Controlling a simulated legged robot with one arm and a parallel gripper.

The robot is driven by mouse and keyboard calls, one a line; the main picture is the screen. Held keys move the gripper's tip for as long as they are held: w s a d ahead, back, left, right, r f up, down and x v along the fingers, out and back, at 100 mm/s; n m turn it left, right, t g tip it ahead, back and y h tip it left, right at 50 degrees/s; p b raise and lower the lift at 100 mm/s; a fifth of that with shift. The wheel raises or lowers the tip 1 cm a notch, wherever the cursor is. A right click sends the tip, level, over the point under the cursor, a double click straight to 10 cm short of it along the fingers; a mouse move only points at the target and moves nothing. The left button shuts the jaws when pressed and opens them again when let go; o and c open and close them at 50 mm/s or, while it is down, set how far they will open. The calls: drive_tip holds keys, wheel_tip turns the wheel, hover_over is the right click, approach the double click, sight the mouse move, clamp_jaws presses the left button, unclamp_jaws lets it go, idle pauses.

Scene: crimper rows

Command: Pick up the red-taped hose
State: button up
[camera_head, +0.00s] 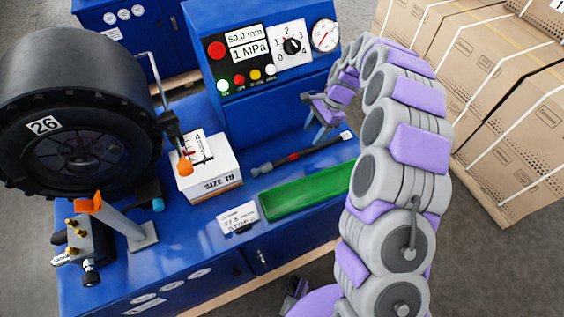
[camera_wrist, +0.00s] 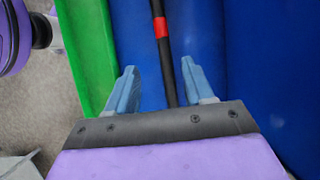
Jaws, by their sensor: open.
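The red-taped hose (camera_head: 290,159) is a thin black hose with a red band, lying on the blue bench top behind the green tray. Its right end carries a small white tag. In the wrist view the hose (camera_wrist: 163,52) runs down from the top edge, its red band above the fingertips. My gripper (camera_wrist: 158,82) is open, with blue fingers on either side of the hose's line and space on both sides. In the head view my gripper (camera_head: 318,118) is above the right part of the hose. The wrist view does not show how far above the hose the fingers are.
A green tray (camera_head: 305,194) lies in front of the hose; it also shows in the wrist view (camera_wrist: 92,50). A white SIZE 19 box (camera_head: 208,175) stands left of the hose. The blue machine (camera_head: 262,108) rises behind. A large tyre (camera_head: 75,115) fills the left.

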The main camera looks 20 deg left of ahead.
hover_over(299, 153)
drive_tip(key=w+d, duration=0.1)
drive_tip(key=w, duration=0.1)
drive_tip(key=f, duration=0.4)
drive_tip(key=shift+s+d+f+b, duration=0.1)
drive_tip(key=shift+s+f+b, duration=0.1)
drive_tip(key=shift+f+b, duration=0.15)
drive_tip(key=b+x, duration=0.1)
drive_tip(key=x, duration=0.4)
drive_tip(key=shift+d, duration=0.1)
clamp_jaws()
